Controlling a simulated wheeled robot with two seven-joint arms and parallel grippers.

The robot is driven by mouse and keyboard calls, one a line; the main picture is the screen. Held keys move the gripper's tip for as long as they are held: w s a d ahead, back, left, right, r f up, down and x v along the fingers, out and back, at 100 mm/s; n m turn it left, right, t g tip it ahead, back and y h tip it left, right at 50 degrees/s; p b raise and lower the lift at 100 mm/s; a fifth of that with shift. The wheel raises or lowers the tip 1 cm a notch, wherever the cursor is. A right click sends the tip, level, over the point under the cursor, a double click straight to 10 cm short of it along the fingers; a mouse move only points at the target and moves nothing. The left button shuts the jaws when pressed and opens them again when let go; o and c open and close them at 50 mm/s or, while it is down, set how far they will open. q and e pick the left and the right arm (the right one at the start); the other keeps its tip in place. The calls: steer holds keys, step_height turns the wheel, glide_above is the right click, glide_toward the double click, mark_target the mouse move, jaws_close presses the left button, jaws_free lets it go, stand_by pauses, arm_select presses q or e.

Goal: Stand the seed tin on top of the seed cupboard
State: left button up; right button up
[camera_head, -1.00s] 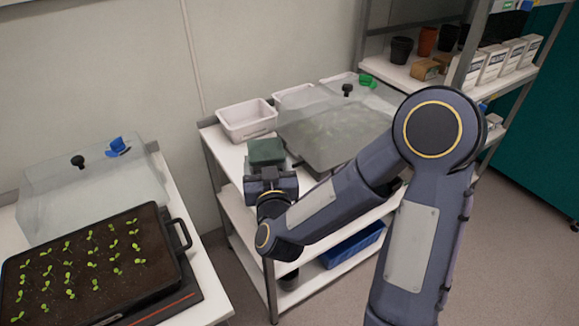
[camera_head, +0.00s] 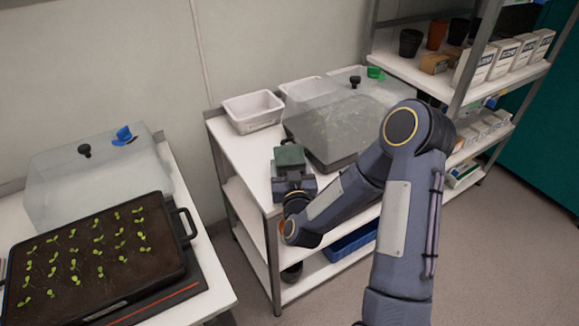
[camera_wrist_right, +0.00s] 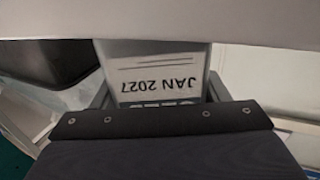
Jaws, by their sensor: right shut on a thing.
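The seed tin appears as a dark green box (camera_head: 290,157) in the head view. My right gripper (camera_head: 292,178) is shut on it at the front left edge of the white shelf unit. Whether the tin touches the shelf top I cannot tell. In the right wrist view, a pale label reading "JAN 2027" (camera_wrist_right: 160,82) shows upside down between the jaws; the lower part is hidden by my gripper. A teal cabinet (camera_head: 552,110) stands at the far right of the head view, its top out of frame; I cannot tell whether it is the seed cupboard. My left gripper is not in view.
The white shelf unit (camera_head: 236,150) bears white tubs (camera_head: 253,108) and a clear-lidded tray (camera_head: 340,125). A seedling tray (camera_head: 90,262) is at left. A rack (camera_head: 400,68) with pots and cartons stands at back right. Floor (camera_head: 510,215) is clear at right.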

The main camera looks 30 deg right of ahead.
steer(key=shift+f, duration=0.1)
steer(key=o, duration=1.1)
